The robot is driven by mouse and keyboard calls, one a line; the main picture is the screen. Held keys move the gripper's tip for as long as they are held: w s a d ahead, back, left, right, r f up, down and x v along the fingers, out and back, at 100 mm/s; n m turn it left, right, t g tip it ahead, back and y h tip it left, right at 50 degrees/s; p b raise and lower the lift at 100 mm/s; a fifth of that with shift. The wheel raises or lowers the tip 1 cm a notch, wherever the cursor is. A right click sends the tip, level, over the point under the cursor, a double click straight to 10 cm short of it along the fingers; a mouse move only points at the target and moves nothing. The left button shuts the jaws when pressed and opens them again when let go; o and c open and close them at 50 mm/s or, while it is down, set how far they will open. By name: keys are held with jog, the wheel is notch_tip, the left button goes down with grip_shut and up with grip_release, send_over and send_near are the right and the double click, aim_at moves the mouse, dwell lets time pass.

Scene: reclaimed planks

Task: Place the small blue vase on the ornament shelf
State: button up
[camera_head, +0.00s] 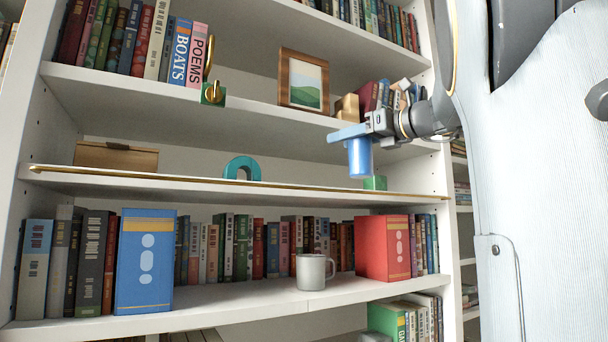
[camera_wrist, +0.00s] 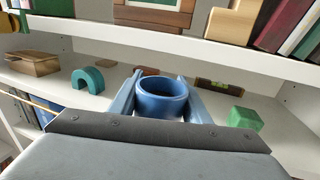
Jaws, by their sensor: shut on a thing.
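My gripper (camera_head: 350,132) is shut on the small blue vase (camera_head: 360,160), with its light blue fingers on either side near the rim. In the wrist view the vase (camera_wrist: 162,104) is upright between the fingers of my gripper (camera_wrist: 159,80), its round mouth facing up. The middle shelf (camera_head: 310,187), which holds a few ornaments, is likely the ornament shelf. In the head view the vase's bottom shows a little above this shelf's front edge, left of a green block (camera_head: 375,183). Whether it is over the boards or in front of them is unclear.
The middle shelf also bears a teal arch (camera_head: 242,168), a wooden box (camera_head: 115,156) and a spirit level (camera_wrist: 220,86). A brass rail (camera_head: 150,178) runs along its front. The upper shelf (camera_head: 250,110) holds books and a framed picture (camera_head: 303,80). Bare board lies between arch and green block.

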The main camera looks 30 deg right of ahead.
jog(key=f+p+x, duration=0.1)
jog(key=p+x, duration=0.4)
jog(key=x, duration=1.1)
jog(key=shift+f+p, duration=0.25)
jog(key=shift+p, duration=0.1)
jog(key=shift+a+f, duration=0.1)
jog(key=o, duration=1.2)
jog(key=shift+o, duration=0.2)
jog(key=b+v, duration=0.3)
jog(key=v, duration=0.9)
jog(key=shift+b, duration=0.4)
